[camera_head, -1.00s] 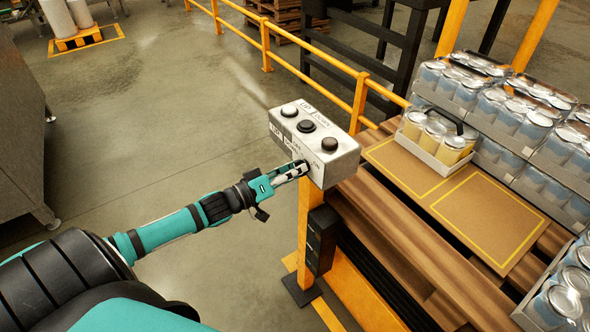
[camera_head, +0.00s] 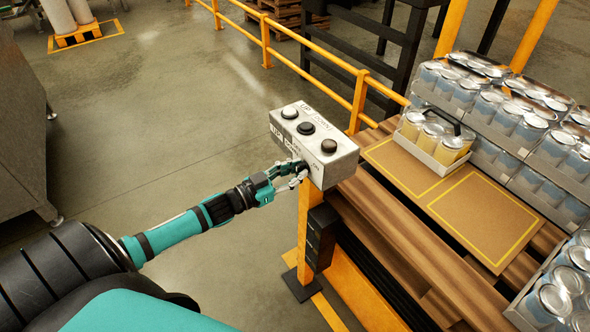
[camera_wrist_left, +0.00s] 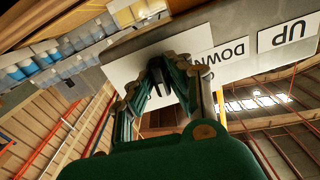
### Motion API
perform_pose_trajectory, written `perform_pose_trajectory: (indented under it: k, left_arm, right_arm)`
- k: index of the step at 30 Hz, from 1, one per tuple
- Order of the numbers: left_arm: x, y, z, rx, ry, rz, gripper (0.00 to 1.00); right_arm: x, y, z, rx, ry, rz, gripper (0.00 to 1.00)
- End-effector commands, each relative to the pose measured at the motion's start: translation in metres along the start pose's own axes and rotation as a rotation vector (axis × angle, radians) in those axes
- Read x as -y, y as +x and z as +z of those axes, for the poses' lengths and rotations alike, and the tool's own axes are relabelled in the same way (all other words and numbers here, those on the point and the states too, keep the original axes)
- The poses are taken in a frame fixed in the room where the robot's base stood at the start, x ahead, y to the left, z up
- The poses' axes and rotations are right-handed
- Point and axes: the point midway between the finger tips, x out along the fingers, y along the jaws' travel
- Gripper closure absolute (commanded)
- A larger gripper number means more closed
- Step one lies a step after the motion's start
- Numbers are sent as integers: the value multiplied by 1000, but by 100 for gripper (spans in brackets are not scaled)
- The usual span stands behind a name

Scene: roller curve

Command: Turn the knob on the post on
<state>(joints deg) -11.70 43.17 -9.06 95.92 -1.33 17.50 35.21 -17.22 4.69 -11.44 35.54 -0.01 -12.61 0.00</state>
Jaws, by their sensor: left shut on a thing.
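A grey control box (camera_head: 318,140) stands on a yellow post (camera_head: 305,235), with one white and two black buttons on its top face. The black knob (camera_wrist_left: 158,76) is on a white label plate on the box's front face; the fingers partly hide it. In the head view my left gripper (camera_head: 299,170) reaches that face from the left, its fingertips at the knob. In the left wrist view its fingers (camera_wrist_left: 160,72) are closed around the knob. I cannot read the knob's marks. My right gripper is not in view.
Right of the post is a wooden pallet (camera_head: 385,215) with cardboard, a tray of yellow cans (camera_head: 437,140) and several packs of blue cans (camera_head: 555,145). A yellow railing (camera_head: 358,100) runs behind the box. The floor left of the post is clear.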

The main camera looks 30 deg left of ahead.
Motion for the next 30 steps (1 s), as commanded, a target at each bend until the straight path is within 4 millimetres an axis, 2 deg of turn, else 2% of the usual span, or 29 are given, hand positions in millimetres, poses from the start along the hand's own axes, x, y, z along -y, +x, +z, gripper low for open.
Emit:
perform_pose_trajectory:
  k: [15,24,30]
  left_arm:
    - [1,1,-3,-7,466,-3,100]
    - [1,1,-3,-7,639,-3,100]
    - [1,1,-4,-7,695,-3,100]
  right_arm:
    - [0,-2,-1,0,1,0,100]
    - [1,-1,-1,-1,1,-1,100]
    - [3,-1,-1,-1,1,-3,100]
